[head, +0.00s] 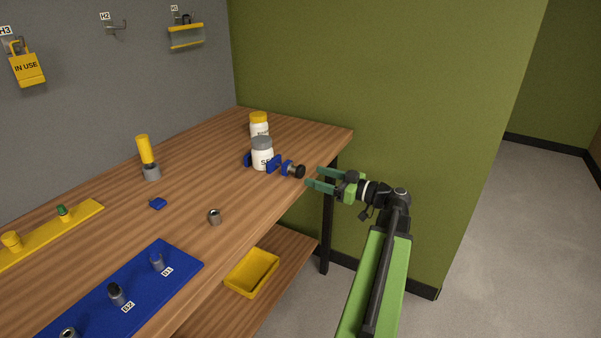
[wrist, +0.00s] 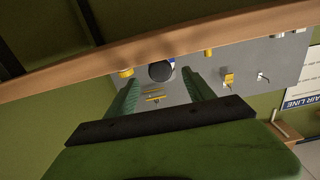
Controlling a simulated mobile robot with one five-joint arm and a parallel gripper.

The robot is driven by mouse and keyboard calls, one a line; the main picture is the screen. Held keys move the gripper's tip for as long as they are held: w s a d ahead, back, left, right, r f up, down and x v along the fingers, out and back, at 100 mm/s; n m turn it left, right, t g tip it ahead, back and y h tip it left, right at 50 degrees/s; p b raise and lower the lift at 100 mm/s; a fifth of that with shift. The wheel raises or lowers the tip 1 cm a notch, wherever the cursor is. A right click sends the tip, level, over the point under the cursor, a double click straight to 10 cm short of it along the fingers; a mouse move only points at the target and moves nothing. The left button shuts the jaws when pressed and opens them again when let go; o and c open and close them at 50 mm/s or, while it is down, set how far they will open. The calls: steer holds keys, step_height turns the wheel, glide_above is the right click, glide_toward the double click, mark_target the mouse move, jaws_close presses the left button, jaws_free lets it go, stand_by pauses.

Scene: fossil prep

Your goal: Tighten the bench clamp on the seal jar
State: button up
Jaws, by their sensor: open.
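The seal jar (head: 262,157), white with a grey lid and a partly hidden label, stands upright near the bench's right end. The blue bench clamp (head: 273,164) sits around it, with one jaw on each side; whether they touch the jar I cannot tell. The clamp's dark round knob (head: 299,171) points right, toward my gripper. My gripper (head: 313,176) is open and empty, just right of the knob and apart from it. In the wrist view the knob's dark face (wrist: 161,71) shows between the two green fingertips.
A yellow-lidded jar (head: 259,124) stands behind the seal jar. The wooden bench's edge (head: 312,186) lies below the knob. Floor to the right is clear.

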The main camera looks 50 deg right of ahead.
mark_target(303, 172)
steer(key=x, duration=0.6)
steer(key=shift+w, duration=0.25)
jaws_close()
steer(key=shift+a+m, duration=0.1)
steer(key=shift+m, duration=0.7)
jaws_free()
steer(key=shift+s, duration=0.1)
